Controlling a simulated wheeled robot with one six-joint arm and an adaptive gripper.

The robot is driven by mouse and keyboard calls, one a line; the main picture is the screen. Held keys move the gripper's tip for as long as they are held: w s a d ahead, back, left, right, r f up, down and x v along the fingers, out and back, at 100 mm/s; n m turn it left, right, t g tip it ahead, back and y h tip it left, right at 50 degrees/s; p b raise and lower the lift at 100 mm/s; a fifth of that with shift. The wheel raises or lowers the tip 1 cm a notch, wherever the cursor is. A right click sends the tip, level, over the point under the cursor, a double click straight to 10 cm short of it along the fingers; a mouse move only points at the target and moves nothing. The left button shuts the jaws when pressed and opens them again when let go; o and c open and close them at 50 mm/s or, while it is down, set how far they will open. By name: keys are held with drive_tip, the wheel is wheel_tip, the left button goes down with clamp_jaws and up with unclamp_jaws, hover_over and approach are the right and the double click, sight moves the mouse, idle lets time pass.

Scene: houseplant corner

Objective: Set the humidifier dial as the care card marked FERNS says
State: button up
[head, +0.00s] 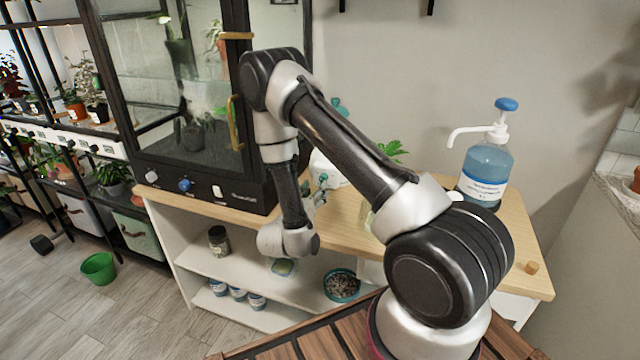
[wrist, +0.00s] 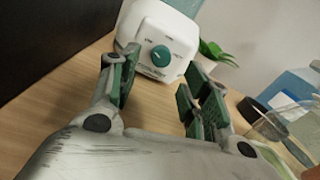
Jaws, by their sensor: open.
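The white humidifier (wrist: 158,32) stands on the wooden counter top in the wrist view, with a round teal dial (wrist: 161,56) on its front. Small dark labels sit around the dial, too small to read, and I cannot tell which one the dial points to. In the head view the humidifier (head: 327,169) is partly hidden behind my arm. My gripper (wrist: 157,76) is open and empty, its fingers either side of the dial in the picture and apart from it. In the head view my gripper (head: 316,190) is beside the humidifier. I make out no care card marked FERNS.
A glass cabinet (head: 258,196) with knobs stands left of the humidifier. A blue pump bottle (head: 484,172) stands to the right on the counter (head: 530,262). A leafy plant (wrist: 215,52) is just right of the humidifier. Shelves below hold jars and a teal bowl (head: 342,286).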

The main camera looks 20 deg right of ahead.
sight(322, 180)
drive_tip(key=shift+x, duration=2.7)
drive_tip(key=c, duration=1)
